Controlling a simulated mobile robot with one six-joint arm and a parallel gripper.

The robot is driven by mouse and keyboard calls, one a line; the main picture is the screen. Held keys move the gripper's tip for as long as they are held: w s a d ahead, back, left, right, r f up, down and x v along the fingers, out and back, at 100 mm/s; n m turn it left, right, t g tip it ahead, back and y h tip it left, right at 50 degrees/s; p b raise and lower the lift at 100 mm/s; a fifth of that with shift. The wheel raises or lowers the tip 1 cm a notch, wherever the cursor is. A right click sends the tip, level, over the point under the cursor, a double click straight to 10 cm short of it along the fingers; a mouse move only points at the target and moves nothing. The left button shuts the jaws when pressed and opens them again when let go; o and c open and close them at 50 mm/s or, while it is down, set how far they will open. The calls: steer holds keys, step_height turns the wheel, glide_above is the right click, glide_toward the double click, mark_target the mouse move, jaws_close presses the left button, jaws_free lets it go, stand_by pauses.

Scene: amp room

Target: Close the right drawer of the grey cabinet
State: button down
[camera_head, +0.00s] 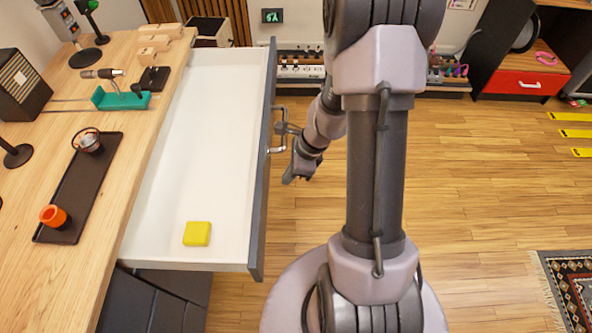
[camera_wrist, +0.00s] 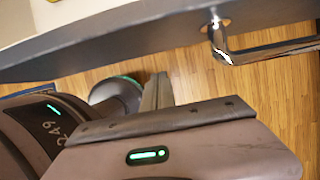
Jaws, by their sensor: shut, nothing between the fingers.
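The right drawer (camera_head: 205,120) of the grey cabinet stands pulled far out from under the wooden top. Its inside is white and its front panel (camera_head: 260,200) is dark grey. A chrome bar handle (camera_head: 275,149) is on the outer face of the front. In the wrist view the front panel (camera_wrist: 130,40) crosses the top, with the handle (camera_wrist: 222,42) at upper right. My gripper (camera_head: 288,178) is shut and empty, outside the front and just below the handle in the head view. Its finger (camera_wrist: 156,92) shows in the wrist view; I cannot tell whether it touches the panel.
A yellow block (camera_head: 197,233) lies inside the drawer. The wooden top (camera_head: 60,190) holds a dark tray (camera_head: 88,185), an orange cup (camera_head: 54,215) and a teal stand (camera_head: 120,99). Open wooden floor (camera_head: 470,190) lies to the right, with a patterned rug (camera_head: 568,285) at lower right.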

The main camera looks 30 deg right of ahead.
steer(key=shift+w+a+r, duration=0.15)
steer(key=shift+w+a, duration=0.35)
steer(key=shift+a, duration=0.25)
steer(key=shift+w+a+r, duration=0.1)
steer(key=shift+w+a, duration=0.4)
steer(key=shift+a, duration=0.2)
